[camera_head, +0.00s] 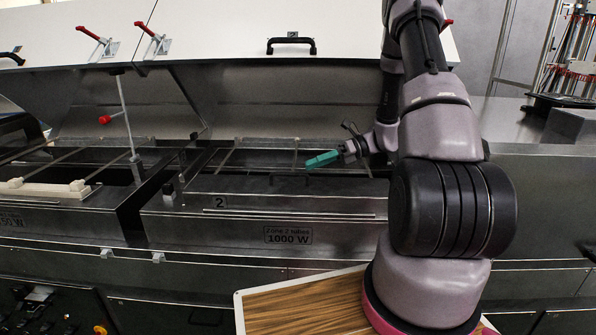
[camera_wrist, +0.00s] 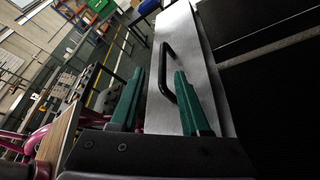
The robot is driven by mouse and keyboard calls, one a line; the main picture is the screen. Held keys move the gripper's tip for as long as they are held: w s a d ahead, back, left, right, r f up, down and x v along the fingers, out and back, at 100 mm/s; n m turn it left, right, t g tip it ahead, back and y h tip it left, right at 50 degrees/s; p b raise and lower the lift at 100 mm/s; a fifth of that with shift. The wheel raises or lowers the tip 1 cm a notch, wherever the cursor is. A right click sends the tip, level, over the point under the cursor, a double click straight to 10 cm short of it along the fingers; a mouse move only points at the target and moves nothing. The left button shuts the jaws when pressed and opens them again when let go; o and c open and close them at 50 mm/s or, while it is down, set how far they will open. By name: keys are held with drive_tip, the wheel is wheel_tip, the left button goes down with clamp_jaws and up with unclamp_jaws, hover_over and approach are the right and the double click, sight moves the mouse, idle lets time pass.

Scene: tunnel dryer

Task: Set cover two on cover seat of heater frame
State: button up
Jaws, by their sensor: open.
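A flat metal cover marked 2 (camera_head: 220,202), which I take to be cover two, lies along the front of the heater frame (camera_head: 180,228). Its black bar handle (camera_head: 288,179) stands up from it. The cover (camera_wrist: 203,85) and handle (camera_wrist: 166,72) also show in the wrist view. My gripper (camera_head: 312,162) has teal fingers and is open and empty, just right of and above the handle. In the wrist view the handle appears between the fingertips (camera_wrist: 160,72), closer to the right finger; I cannot tell its depth. I cannot make out the cover seat clearly.
Behind the cover is the dark opening with thin rods (camera_head: 235,158). Raised hoods (camera_head: 290,95) stand behind. A wooden-topped board (camera_head: 300,305) lies in front, below.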

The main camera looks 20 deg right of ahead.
drive_tip(key=v, duration=0.3)
drive_tip(key=shift+d+r, duration=0.1)
drive_tip(key=shift+d, duration=0.25)
drive_tip(key=shift+d+r, duration=0.15)
drive_tip(key=shift+r, duration=0.05)
drive_tip(key=s+a+r+n+t+h, duration=0.2)
drive_tip(key=s+r+n+h, duration=0.4)
drive_tip(key=s+r+n, duration=0.5)
drive_tip(key=s+a+r+n+t+h, duration=0.3)
drive_tip(key=s+r+n+h, duration=0.3)
drive_tip(key=s+r+n, duration=0.4)
wheel_tip(320, 180, up, 5)
drive_tip(key=shift+s+a+f+n+t+h, duration=0.1)
drive_tip(key=shift+s+a+n+t+h, duration=0.25)
drive_tip(key=shift+n+t, duration=0.5)
